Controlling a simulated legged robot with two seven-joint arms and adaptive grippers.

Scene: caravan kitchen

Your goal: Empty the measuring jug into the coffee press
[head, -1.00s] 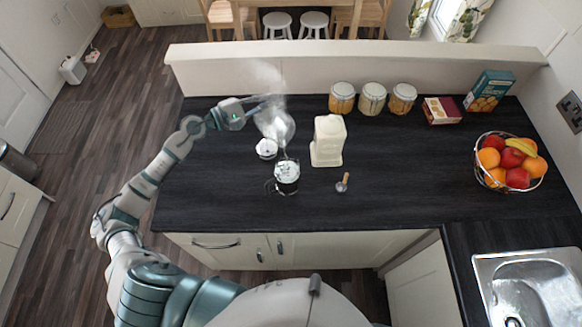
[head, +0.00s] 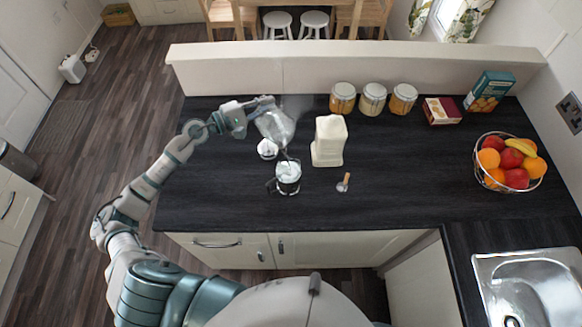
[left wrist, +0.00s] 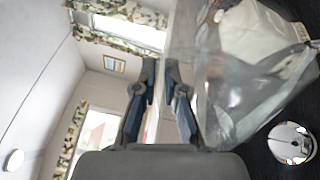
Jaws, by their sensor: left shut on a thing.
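My left gripper (head: 264,103) is shut on the clear measuring jug (head: 277,127) at its upper left side. The jug is tilted, its lower end towards the coffee press (head: 289,187). A thin streak shows between the jug and the press mouth. The press stands upright on the dark counter, its handle to the left, with a pale surface showing inside. In the left wrist view my fingers (left wrist: 161,75) show at the middle and the see-through jug (left wrist: 235,95) fills the right. How much is in the jug is unclear. My right gripper is out of view.
A white round lid-like piece (head: 267,149) lies left of the press. A cream container (head: 328,142) stands close at its right, a small wooden-handled tool (head: 343,183) nearer me. Jars (head: 373,99), boxes and a fruit basket (head: 510,162) stand farther right. The front counter is clear.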

